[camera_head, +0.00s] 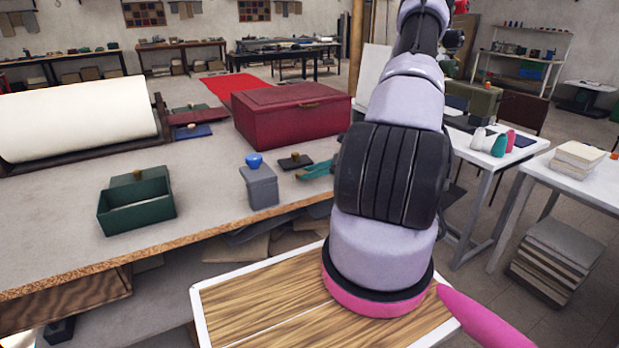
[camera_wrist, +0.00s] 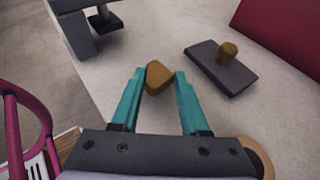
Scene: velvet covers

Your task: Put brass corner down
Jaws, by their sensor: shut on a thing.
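My gripper (camera_wrist: 158,88) has two teal fingers and is shut on the brass corner (camera_wrist: 157,77), a small brown-gold block at the fingertips. In the wrist view it is over the pale worktop; I cannot tell whether it touches the surface. In the head view the teal fingers (camera_head: 316,171) reach in from behind my arm, low near the worktop's right edge. The brass corner cannot be made out there.
A dark slab with a brass knob (camera_wrist: 222,67) lies right of the fingers; it also shows in the head view (camera_head: 295,162). A grey box with a blue knob (camera_head: 262,187), an open green box (camera_head: 137,205) and a large red box (camera_head: 290,118) stand on the worktop (camera_head: 210,160).

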